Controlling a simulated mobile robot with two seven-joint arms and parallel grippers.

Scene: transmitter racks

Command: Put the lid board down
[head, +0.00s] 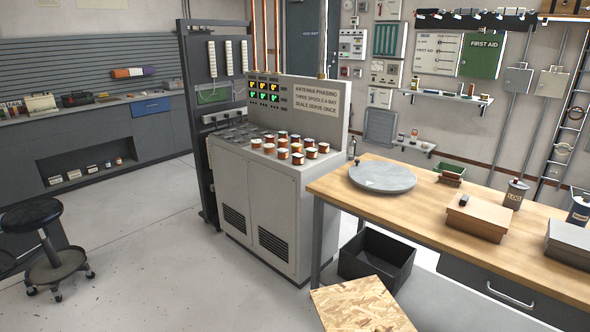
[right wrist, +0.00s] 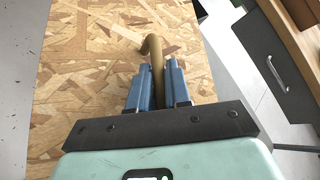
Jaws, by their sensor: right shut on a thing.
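The lid board (head: 362,306) is a flat panel of tan pressed wood strands, cut off by the bottom edge of the head view, in front of the workbench. In the right wrist view the board (right wrist: 85,70) fills the middle and left. My right gripper (right wrist: 157,72) has its blue fingers shut on a curved brown handle (right wrist: 155,48) over the board. I cannot tell whether the board is raised or resting on something. My left gripper is in neither view, and the right one is hidden in the head view.
A black open bin (head: 377,258) stands just behind the board, beside the wooden-topped workbench (head: 440,215). A grey cabinet (head: 262,205) with several spools stands further back. A black stool (head: 45,240) is at the left. Open floor (head: 165,255) lies between stool and cabinet.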

